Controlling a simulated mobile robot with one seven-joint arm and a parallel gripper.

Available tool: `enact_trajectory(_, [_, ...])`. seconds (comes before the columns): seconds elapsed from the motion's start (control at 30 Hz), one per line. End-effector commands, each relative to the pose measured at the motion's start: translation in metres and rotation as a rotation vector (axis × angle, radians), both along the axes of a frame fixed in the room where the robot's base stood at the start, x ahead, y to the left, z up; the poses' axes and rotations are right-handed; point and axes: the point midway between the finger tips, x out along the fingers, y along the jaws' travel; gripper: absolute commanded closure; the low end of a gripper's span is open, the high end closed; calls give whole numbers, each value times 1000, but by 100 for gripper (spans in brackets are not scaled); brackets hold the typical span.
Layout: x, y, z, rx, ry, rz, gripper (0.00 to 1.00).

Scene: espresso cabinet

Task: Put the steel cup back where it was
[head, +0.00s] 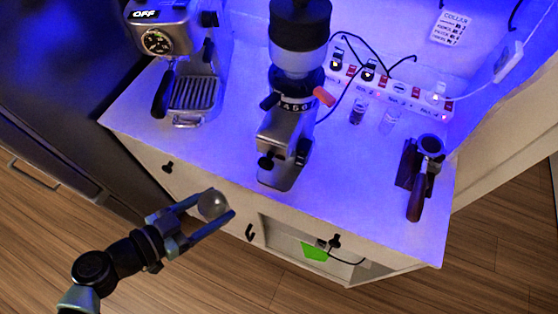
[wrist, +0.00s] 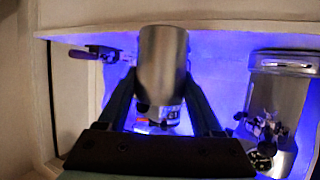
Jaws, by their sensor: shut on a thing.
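The steel cup (head: 213,204) is held between the fingertips of my gripper (head: 212,214), off the front of the cabinet near its left half. In the wrist view the cup (wrist: 163,60) is a plain metal cylinder between the two fingers of my gripper (wrist: 158,80), in front of the grinder. My gripper is shut on the cup, clear of the white counter top (head: 235,155). The inside of the cup cannot be made out.
On the counter stand the espresso machine (head: 175,30) with its drip tray (head: 193,93), the grinder (head: 285,140), two small glasses (head: 358,112) (head: 389,122) and a portafilter (head: 430,147). A power strip (head: 400,95) lies behind. Below, an open compartment shows a green item (head: 314,251). The counter's front left is clear.

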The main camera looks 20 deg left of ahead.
Motion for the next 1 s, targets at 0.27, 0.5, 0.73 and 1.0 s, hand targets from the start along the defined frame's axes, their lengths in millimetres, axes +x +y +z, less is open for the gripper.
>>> enact_trajectory(0.27, [69,-34,6,-4,-5,-6,93])
enact_trajectory(0.5, [113,-53,3,-2,-2,-2,93])
enact_trajectory(0.73, [131,-63,2,-3,-2,-2,93])
enact_trajectory(1.0, [152,-70,-12,-5,-1,4,93])
